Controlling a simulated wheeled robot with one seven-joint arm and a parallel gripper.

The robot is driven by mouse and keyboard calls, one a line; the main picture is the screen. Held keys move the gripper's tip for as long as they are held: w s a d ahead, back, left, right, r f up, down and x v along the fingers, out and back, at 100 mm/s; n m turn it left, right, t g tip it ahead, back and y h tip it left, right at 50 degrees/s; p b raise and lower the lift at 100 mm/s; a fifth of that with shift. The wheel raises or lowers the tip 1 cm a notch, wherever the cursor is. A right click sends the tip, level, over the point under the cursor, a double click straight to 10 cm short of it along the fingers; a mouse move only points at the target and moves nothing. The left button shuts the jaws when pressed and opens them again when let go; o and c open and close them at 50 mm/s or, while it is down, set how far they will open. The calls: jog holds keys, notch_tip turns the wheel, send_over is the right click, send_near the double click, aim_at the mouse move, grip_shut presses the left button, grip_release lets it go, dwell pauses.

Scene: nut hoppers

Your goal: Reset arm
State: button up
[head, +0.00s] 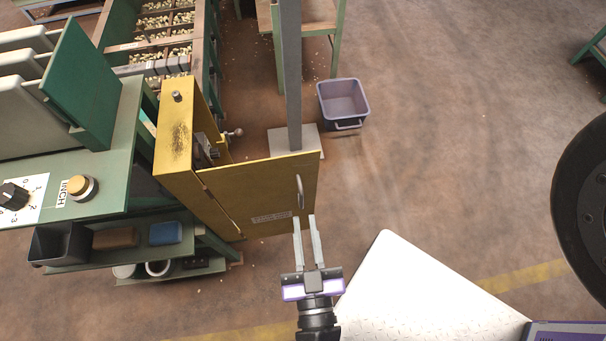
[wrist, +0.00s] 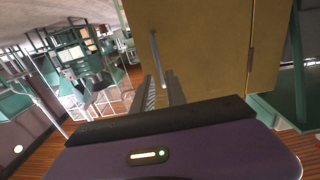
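My gripper (head: 305,238) is in front of the yellow cabinet door (head: 258,205), near its right edge. Its two fingers point at the door's metal handle (head: 300,192) and are apart, with a gap between them. In the wrist view the fingers (wrist: 162,92) also stand apart, and the handle (wrist: 157,60) shows just beyond them against the yellow panel (wrist: 205,45). I cannot tell whether a fingertip touches the handle. The door stands ajar from the yellow cabinet (head: 175,140).
A green control bench (head: 110,140) with a knob (head: 12,195) and an INCH button (head: 82,188) is at left. Nut hoppers (head: 160,35) are behind. A grey post (head: 291,80) rises behind the door. A purple bin (head: 343,100) sits on the floor. Open floor lies right.

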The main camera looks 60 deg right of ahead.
jog(key=shift+s+a, duration=0.45)
dwell(0.4)
